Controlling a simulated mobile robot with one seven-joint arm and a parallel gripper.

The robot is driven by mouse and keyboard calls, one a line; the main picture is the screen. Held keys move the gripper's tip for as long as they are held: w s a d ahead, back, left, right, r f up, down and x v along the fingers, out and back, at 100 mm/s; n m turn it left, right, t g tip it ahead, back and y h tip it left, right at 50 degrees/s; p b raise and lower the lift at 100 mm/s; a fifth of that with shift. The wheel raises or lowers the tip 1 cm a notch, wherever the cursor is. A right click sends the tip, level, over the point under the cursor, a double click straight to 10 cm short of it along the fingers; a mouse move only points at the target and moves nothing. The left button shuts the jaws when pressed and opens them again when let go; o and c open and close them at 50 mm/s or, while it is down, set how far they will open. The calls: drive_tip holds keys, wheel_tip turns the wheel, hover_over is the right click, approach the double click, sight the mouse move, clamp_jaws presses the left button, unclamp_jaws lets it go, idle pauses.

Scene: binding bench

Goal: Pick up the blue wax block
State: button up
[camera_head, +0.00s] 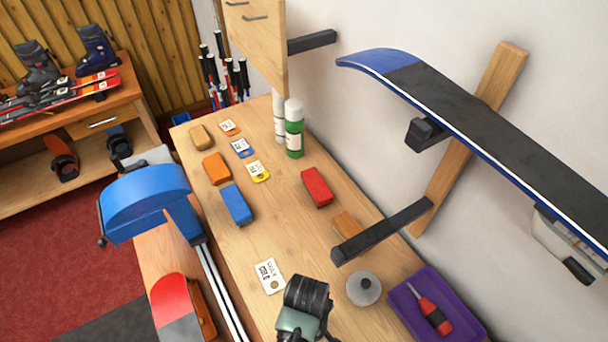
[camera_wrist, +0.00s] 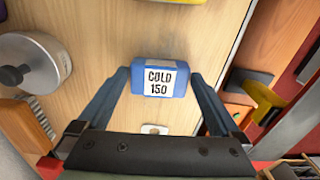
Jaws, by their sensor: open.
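The blue wax block (camera_wrist: 187,79) carries a white label reading "COLD 150" in the wrist view. My gripper (camera_wrist: 160,80) is open, with one finger on each side of the block's near part and the tips close to its edges. I cannot tell whether the fingers touch it or how far above it they are. In the head view a blue block (camera_head: 237,204) lies flat on the wooden bench, between an orange block (camera_head: 216,168) and a white card (camera_head: 268,276). My gripper cannot be made out beside it there.
A red block (camera_head: 316,187) and green bottle (camera_head: 294,130) stand toward the wall. A dark bar (camera_head: 382,231) juts over the bench. A grey round lid (camera_head: 363,288) and purple tray (camera_head: 462,300) are at lower right. The bench between the blue and red blocks is clear.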

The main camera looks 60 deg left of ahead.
drive_tip(key=shift+f, duration=0.4)
drive_tip(key=c, duration=1)
wheel_tip(320, 180, up, 10)
drive_tip(key=shift+r+b, duration=0.1)
drive_tip(key=shift+b, duration=0.55)
drive_tip(key=shift+c, duration=0.2)
drive_tip(key=o, duration=0.8)
drive_tip(key=shift+c, duration=0.2)
drive_tip(key=c, duration=0.5)
drive_tip(key=shift+s, duration=0.1)
drive_tip(key=shift+c, duration=0.2)
